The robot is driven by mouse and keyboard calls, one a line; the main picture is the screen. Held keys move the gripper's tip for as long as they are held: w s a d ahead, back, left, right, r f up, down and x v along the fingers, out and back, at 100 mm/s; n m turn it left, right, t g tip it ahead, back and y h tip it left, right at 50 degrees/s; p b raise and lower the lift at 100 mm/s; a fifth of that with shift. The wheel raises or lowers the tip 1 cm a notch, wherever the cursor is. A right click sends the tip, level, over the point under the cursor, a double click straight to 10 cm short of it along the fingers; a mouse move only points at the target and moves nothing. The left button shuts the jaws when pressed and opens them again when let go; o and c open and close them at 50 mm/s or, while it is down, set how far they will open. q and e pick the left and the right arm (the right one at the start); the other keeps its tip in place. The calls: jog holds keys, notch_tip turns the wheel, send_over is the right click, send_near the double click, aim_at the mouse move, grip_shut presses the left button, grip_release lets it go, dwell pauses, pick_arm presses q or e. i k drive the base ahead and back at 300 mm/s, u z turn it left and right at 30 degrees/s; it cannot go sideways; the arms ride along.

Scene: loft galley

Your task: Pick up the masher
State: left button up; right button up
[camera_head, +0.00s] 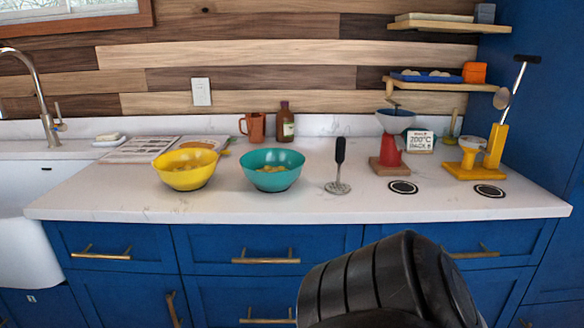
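The masher (339,168) stands upright on the white counter, right of the teal bowl. Its black handle points up and its round metal head rests on the countertop. Nothing touches it. A black ribbed part of my own arm (390,285) shows at the bottom right of centre, below and in front of the counter edge. Neither gripper's fingers are in view.
A teal bowl (272,176) and a yellow bowl (186,175), both with food inside, stand left of the masher. A red grinder (390,150) on a wooden base, black-and-white discs (403,187) and a yellow press (478,165) stand right. The counter front (300,208) is clear.

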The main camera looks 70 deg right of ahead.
aim_at(337, 188)
jog(key=z, duration=1.95)
